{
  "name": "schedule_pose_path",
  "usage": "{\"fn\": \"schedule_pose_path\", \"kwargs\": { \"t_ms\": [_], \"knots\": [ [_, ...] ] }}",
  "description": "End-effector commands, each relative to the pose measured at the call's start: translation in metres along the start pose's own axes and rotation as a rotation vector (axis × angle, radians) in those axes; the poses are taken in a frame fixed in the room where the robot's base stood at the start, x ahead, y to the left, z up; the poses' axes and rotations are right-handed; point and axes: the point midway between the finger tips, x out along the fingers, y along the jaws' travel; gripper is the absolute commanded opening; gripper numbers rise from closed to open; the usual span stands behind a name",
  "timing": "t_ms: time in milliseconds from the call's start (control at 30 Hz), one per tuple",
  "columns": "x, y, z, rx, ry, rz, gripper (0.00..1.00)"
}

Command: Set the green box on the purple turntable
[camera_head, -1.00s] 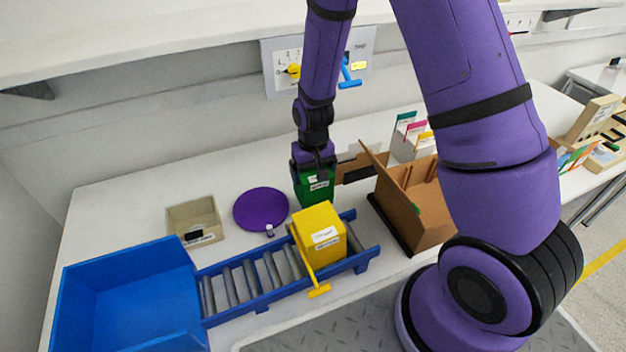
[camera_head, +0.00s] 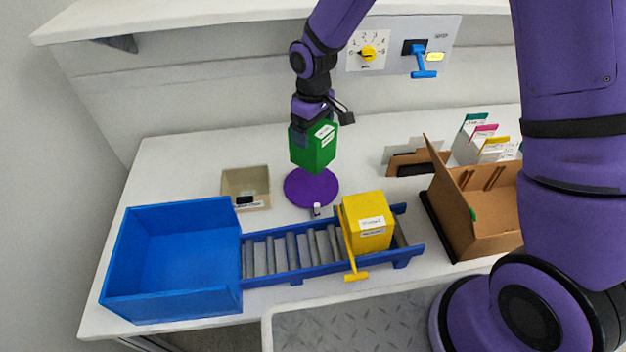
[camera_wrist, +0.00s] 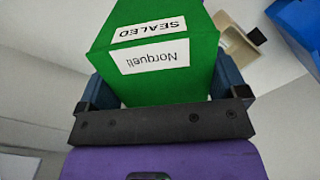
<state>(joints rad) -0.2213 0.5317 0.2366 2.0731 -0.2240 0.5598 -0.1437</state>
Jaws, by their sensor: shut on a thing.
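The green box (camera_head: 316,150) is held in my gripper (camera_head: 312,122), above the purple turntable (camera_head: 311,190). The box's lower part overlaps the turntable's back portion in the head view, and the box appears raised off it. In the wrist view, the green box (camera_wrist: 150,75) fills the space between the fingers of my gripper (camera_wrist: 160,98). Its white labels read "SEALED" and "Norquell". The turntable is a flat purple disc on the white table. Its back part is hidden by the box.
A blue roller conveyor (camera_head: 285,254) with a yellow box (camera_head: 367,228) lies in front of the turntable. A beige tray (camera_head: 246,187) is left of it. A blue bin (camera_head: 175,262) stands at front left. An open cardboard box (camera_head: 490,215) stands right.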

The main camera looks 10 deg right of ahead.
Motion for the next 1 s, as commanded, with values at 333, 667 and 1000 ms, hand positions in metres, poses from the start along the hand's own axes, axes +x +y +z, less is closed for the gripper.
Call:
{"fn": "schedule_pose_path", "kwargs": {
  "t_ms": [333, 667, 1000],
  "knots": [
    [0.052, -0.004, -0.004, -0.027, -0.002, -0.001, 0.6],
    [0.079, -0.004, -0.003, -0.027, -0.003, 0.0, 0.6],
    [0.097, -0.003, -0.004, -0.025, 0.0, 0.001, 0.6]
  ]
}}
